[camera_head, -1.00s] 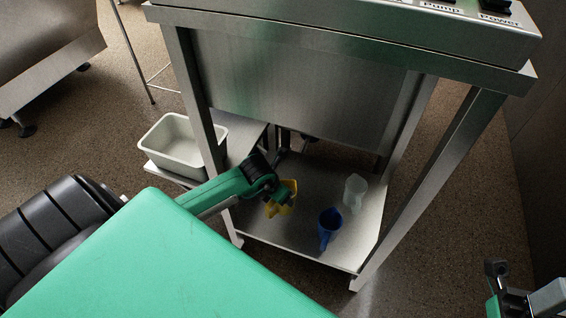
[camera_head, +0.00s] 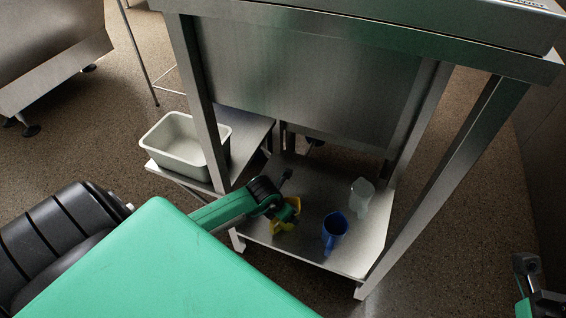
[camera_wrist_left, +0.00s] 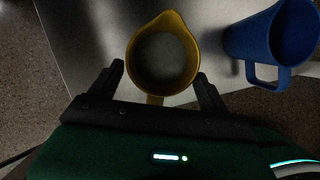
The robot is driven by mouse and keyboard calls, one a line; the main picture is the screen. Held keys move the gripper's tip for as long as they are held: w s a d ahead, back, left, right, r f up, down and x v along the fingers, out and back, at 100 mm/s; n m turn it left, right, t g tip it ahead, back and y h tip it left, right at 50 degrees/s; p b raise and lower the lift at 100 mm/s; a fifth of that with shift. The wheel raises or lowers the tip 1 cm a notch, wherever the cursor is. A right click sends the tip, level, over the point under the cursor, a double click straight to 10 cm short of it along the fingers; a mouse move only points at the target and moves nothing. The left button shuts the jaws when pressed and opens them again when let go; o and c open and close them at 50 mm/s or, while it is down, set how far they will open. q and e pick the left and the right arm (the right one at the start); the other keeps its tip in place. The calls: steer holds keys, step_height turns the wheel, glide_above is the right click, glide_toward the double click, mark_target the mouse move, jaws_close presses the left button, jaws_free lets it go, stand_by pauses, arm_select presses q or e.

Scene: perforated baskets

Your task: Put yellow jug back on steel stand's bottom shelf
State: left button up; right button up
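The yellow jug (camera_head: 284,222) stands upright on the steel stand's bottom shelf (camera_head: 300,248), left of a blue jug (camera_head: 335,228). In the left wrist view the yellow jug (camera_wrist_left: 162,55) shows from above, empty, with its spout away from my gripper and its handle toward it. My left gripper (camera_wrist_left: 158,78) is open, with its fingers spread either side of the handle and a gap on both sides. In the head view my left gripper (camera_head: 288,208) partly hides the jug. My right gripper (camera_head: 526,275) is at the lower right edge, away from the stand; its fingers are unclear.
A clear jug (camera_head: 361,195) stands behind the blue jug, which is also close right in the wrist view (camera_wrist_left: 272,38). The stand's legs (camera_head: 440,190) and upper body (camera_head: 310,80) frame the shelf. A pale tub (camera_head: 185,142) sits on a side shelf to the left.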

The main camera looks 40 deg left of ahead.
arm_select(q)
steer(key=shift+o, duration=0.7)
steer(key=shift+r, duration=0.15)
